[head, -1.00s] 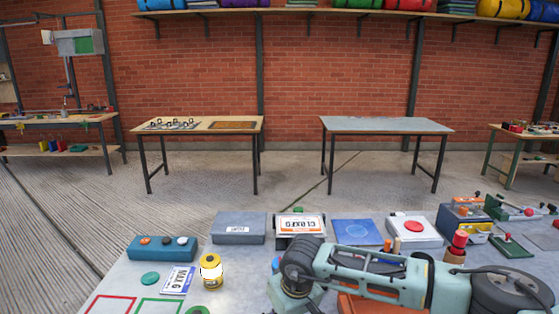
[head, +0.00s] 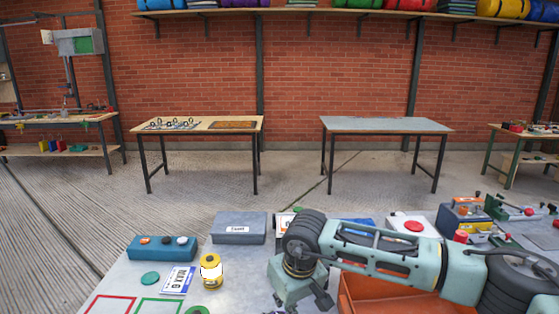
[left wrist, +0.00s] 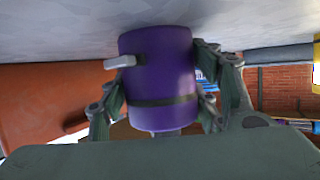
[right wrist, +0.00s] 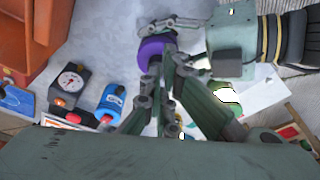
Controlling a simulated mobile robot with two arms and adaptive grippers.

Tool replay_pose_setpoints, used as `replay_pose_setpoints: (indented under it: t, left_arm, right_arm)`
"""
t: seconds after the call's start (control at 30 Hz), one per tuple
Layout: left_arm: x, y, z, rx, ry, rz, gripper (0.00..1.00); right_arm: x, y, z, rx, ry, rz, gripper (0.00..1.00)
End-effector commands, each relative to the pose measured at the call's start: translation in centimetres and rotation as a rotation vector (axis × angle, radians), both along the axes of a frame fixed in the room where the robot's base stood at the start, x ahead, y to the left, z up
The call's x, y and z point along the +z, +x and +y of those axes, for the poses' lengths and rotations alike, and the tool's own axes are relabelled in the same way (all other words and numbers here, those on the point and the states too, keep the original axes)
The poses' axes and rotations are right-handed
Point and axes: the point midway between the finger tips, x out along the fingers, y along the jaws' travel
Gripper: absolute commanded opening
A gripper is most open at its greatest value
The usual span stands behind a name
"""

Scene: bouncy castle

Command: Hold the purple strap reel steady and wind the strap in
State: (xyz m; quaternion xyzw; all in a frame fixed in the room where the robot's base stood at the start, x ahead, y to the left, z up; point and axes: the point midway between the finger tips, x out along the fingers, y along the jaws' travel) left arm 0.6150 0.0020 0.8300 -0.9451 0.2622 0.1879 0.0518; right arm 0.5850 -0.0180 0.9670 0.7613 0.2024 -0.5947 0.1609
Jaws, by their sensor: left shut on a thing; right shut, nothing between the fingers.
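The purple strap reel (left wrist: 157,75) is a purple cylinder with a dark band and a grey crank-like tab on its side. My left gripper (left wrist: 160,95) is shut on it, with a finger on each side. In the right wrist view the reel (right wrist: 154,48) is partly hidden by my grippers. My right gripper (right wrist: 163,62) is shut and empty, its fingertips close beside the reel; contact cannot be told. I cannot make out the strap.
An orange bin (head: 385,301) lies under my right arm. A gauge (right wrist: 70,83) and blue cylinder (right wrist: 111,103) are near my right gripper.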

Motion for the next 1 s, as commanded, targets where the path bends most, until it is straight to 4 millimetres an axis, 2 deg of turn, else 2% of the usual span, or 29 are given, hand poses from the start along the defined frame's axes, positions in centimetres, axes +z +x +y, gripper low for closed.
replay_pose_setpoints:
  t: [0.27, 0.47, 0.67, 1.0]
  left_arm:
    - [0.0, 0.0, 0.1, 0.001, 0.001, 0.001, 0.15]
    - [0.0, 0.0, 0.1, 0.001, 0.001, 0.001, 0.15]
    - [-0.1, 0.0, 0.1, 0.002, 0.001, 0.000, 0.15]
    - [-0.1, 0.0, 0.1, 0.002, 0.002, 0.001, 0.15]
  right_arm:
    - [0.3, 0.0, 0.0, 0.000, 0.000, 0.000, 0.00]
    - [1.3, 0.4, -0.3, 0.000, 0.001, 0.000, 0.00]
    - [-0.2, 0.3, -0.3, 0.000, 0.001, 0.003, 0.00]
    - [-4.3, 0.3, -0.3, -0.001, 0.000, 0.002, 0.00]
